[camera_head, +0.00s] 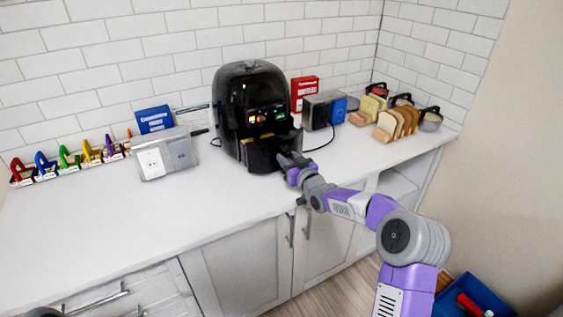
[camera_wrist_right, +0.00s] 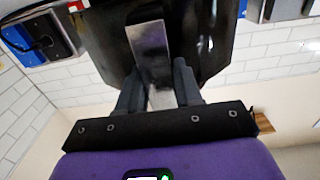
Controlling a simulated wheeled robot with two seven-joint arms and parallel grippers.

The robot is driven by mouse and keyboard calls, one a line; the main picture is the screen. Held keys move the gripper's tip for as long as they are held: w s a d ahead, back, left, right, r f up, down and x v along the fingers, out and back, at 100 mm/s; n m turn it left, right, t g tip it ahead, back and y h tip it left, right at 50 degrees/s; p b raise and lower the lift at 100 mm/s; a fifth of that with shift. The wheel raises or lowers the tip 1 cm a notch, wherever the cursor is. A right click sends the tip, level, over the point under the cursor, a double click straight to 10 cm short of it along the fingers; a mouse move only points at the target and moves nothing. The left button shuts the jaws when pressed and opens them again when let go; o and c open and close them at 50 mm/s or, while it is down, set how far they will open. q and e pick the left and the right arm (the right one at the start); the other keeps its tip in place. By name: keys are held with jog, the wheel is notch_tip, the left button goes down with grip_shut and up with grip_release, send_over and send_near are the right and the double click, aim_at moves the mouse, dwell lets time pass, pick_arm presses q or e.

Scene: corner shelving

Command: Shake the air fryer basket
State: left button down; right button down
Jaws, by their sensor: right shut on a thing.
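The black air fryer (camera_head: 250,95) stands on the white counter against the tiled wall, with lit spots on its front panel. Its basket (camera_head: 262,156) juts out at the lower front, and a yellowish patch shows along its top edge. My right gripper (camera_head: 284,161) is at the front of the basket. In the right wrist view, the fingers (camera_wrist_right: 158,92) are shut on the basket's handle (camera_wrist_right: 150,50), a pale metallic strip between them. The inside of the basket is mostly hidden. My left gripper does not show.
A grey-white box (camera_head: 165,155) and a blue box (camera_head: 154,119) stand left of the fryer. A toaster (camera_head: 318,110), a red box (camera_head: 304,92) and bread slices (camera_head: 388,126) stand to the right. The counter front (camera_head: 120,220) is clear.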

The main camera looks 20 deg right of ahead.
jog(key=c, duration=0.8)
grip_release()
jog(key=shift+c, duration=0.2)
jog(key=shift+s, duration=0.1)
jog(key=s, duration=0.7)
jog(key=shift+s+d+p, duration=0.15)
jog(key=shift+d+p, duration=0.2)
jog(key=shift+d, duration=0.05)
